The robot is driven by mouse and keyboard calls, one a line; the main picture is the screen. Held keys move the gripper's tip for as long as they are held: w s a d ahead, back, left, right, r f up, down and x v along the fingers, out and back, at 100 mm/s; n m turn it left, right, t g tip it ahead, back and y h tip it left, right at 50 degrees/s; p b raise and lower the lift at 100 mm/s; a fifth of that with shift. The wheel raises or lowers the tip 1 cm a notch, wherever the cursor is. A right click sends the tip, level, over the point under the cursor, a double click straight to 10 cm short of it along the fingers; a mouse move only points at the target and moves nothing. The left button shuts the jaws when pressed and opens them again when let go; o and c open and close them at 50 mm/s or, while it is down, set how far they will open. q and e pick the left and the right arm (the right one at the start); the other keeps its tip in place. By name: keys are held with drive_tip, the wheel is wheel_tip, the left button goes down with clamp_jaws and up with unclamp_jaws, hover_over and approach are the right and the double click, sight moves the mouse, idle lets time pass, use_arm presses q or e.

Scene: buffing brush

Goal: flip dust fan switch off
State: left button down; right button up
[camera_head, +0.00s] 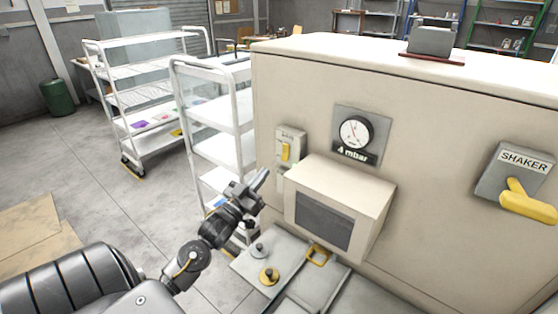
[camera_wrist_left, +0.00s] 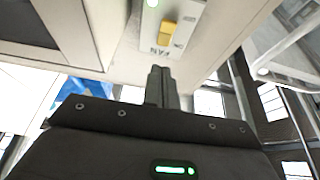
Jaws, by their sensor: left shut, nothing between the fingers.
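The dust fan switch is a yellow rocker (camera_head: 286,151) on a pale plate (camera_head: 291,135) at the left end of the beige cabinet's front. My left gripper (camera_head: 262,180) is shut and empty, below and left of the switch in the head view. In the left wrist view its closed fingers (camera_wrist_left: 160,72) point toward the plate, apart from the rocker. My right gripper is not in view.
A beige box with a dark window (camera_head: 323,220) juts out right of the switch. A gauge (camera_head: 355,132) is above it. A SHAKER panel with a yellow lever (camera_head: 527,204) is far right. White shelf carts (camera_head: 215,110) stand left. A bench with knobs (camera_head: 268,275) lies below.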

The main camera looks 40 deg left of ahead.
sight(286, 154)
use_arm(q)
drive_tip(key=w, duration=0.2)
drive_tip(key=w+p, duration=0.1)
drive_tip(key=w, duration=0.1)
drive_tip(key=w+p, duration=0.1)
drive_tip(key=w, duration=0.2)
drive_tip(key=shift+a+r, duration=0.1)
drive_tip(key=shift+r, duration=0.3)
drive_tip(key=shift+w+f+p, duration=0.3)
drive_tip(key=shift+w, duration=0.15)
